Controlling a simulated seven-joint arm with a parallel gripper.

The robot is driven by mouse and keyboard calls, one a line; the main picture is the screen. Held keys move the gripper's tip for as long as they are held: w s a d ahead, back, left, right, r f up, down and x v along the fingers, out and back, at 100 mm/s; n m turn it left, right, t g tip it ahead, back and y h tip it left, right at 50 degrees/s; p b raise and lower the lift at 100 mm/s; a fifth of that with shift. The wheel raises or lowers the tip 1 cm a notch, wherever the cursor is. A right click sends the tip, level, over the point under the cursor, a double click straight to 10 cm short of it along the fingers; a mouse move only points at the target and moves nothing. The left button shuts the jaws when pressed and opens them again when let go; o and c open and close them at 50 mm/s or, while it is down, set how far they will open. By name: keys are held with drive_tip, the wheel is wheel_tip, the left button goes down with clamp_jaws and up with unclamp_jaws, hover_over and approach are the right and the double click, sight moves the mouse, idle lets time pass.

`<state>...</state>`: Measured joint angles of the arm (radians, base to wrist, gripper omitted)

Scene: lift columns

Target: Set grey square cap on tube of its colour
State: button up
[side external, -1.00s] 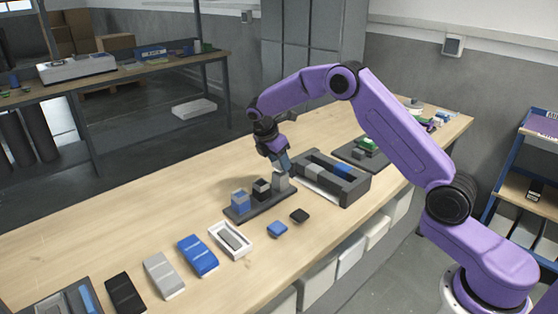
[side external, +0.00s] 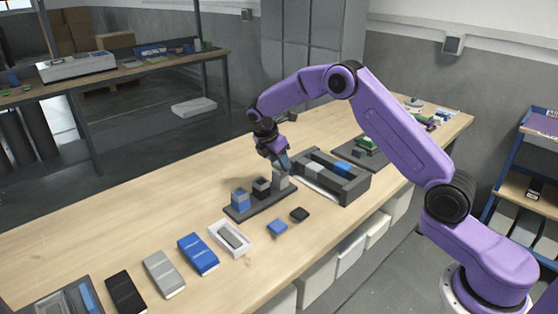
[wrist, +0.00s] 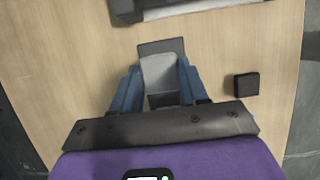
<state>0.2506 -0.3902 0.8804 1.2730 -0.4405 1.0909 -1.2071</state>
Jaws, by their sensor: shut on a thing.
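My gripper (side external: 282,163) is shut on the grey square cap (wrist: 158,72), which shows between the two blue fingers in the wrist view. In the side view the gripper is right at the top of the grey tube (side external: 280,180), at the far right end of the dark base (side external: 241,218). The fingers hide the cap there, so I cannot tell whether it rests on the tube or is just above it. A black tube (side external: 262,188) and a blue tube (side external: 240,199) stand on the same base to the left.
A blue cap (side external: 277,227) and a black cap (side external: 299,214) lie on the table in front of the base. A dark rack (side external: 348,189) stands close by on the right. A white tray (side external: 230,238) and several coloured blocks lie towards the near left. The table behind the tubes is clear.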

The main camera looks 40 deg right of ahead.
drive_tip(key=shift+f, duration=0.2)
idle(0.6)
drive_tip(key=o, duration=1.6)
drive_tip(key=shift+r, duration=3.8)
